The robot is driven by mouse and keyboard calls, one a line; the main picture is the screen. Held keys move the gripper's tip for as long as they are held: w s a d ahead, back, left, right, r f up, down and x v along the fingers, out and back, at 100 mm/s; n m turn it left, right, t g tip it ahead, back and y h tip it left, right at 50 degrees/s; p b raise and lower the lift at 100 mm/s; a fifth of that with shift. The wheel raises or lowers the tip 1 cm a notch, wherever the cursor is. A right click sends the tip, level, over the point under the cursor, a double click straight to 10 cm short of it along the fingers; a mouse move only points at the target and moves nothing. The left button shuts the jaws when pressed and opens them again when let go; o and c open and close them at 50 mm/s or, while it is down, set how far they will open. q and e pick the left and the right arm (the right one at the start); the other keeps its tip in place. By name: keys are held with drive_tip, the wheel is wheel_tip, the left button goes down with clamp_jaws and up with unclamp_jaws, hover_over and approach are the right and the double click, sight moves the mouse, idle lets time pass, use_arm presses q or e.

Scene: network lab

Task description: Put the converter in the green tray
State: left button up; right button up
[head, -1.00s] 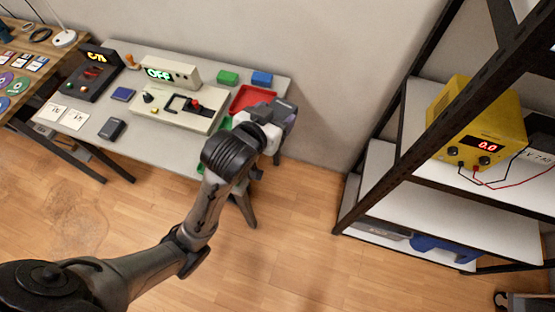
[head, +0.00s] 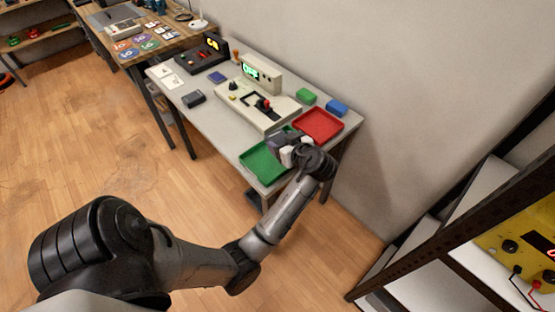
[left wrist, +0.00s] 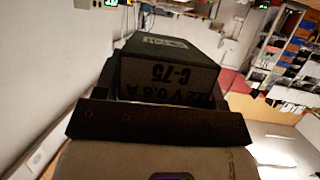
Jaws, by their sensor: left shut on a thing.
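My left gripper (head: 290,150) is shut on the converter, a dark box that shows in the left wrist view (left wrist: 172,72) with upside-down print including "C-75". In the head view the dark box (head: 279,141) shows only partly beside the light fingers. The gripper is above the inner right part of the green tray (head: 258,166), near the table's front right corner. I cannot tell whether the box touches the tray. The visible part of the green tray is empty. My right gripper is not in view.
The red tray (head: 320,124) lies behind the green one. A beige device with a lit green display (head: 262,74) stands to the left of the trays. Green (head: 307,96) and blue (head: 337,107) blocks lie at the back. A black shelf rack stands at right.

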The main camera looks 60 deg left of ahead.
use_arm(q)
drive_tip(key=a+f+g, duration=0.1)
drive_tip(key=a+f+n+g+b, duration=0.1)
drive_tip(key=f, duration=0.1)
drive_tip(key=shift+a+n, duration=0.1)
drive_tip(key=shift+n, duration=0.2)
drive_tip(key=w+a+f+b, duration=0.1)
drive_tip(key=w+a, duration=0.1)
drive_tip(key=w+a+f+b, duration=0.1)
drive_tip(key=w+f, duration=0.1)
drive_tip(key=w, duration=0.1)
drive_tip(key=w+a+f+b, duration=0.1)
drive_tip(key=w+a+f, duration=0.1)
drive_tip(key=shift+w+a+f, duration=0.1)
drive_tip(key=shift+w+a, duration=0.2)
drive_tip(key=shift+w, duration=0.1)
drive_tip(key=shift+f+b, duration=0.7)
drive_tip(key=shift+f, duration=1.35)
drive_tip(key=shift+f, duration=0.15)
drive_tip(key=o, duration=1.1)
